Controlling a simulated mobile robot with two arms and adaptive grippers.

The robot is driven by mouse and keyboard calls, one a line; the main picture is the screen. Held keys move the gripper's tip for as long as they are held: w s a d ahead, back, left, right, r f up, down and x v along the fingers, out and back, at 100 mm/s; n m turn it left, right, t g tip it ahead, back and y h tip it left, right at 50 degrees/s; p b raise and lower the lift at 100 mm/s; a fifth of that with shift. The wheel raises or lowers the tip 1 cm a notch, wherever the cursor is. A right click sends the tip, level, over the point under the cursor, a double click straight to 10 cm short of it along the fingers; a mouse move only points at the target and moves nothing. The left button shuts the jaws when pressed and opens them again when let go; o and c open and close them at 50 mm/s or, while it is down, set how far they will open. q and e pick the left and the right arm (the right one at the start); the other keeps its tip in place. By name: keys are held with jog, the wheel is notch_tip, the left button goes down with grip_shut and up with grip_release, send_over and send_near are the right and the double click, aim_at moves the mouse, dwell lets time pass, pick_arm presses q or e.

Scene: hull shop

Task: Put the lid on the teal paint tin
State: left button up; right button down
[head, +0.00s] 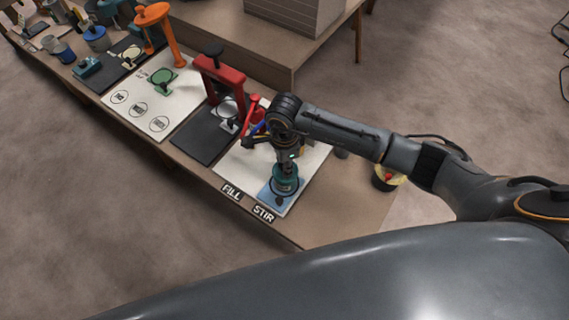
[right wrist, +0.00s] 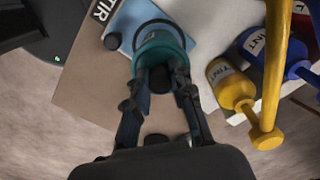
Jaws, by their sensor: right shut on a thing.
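The teal paint tin (head: 286,181) stands on a blue square at the near right part of the bench, by the STIR sign. It also shows in the right wrist view (right wrist: 161,50), at the fingertips. My right gripper (head: 288,163) points down at it and is shut on it, with its two fingers (right wrist: 161,80) close together at its wall. The dark patch between the fingers is too unclear to name. I cannot pick out the tin's lid for sure. A green disc (head: 162,75) sits on a white board farther left. My left gripper is not in view.
A red frame (head: 219,74) and an orange stand (head: 166,38) rise from the bench. The bench's near right corner is bare.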

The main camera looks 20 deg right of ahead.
jog(key=shift+f+b, duration=0.2)
jog(key=shift+b, duration=0.3)
dwell(0.9)
dwell(0.4)
jog(key=c, duration=0.6)
grip_release()
jog(key=shift+r, duration=0.1)
jog(key=shift+r+p, duration=2.25)
jog(key=shift+r, duration=1.2)
jog(key=shift+c, duration=0.4)
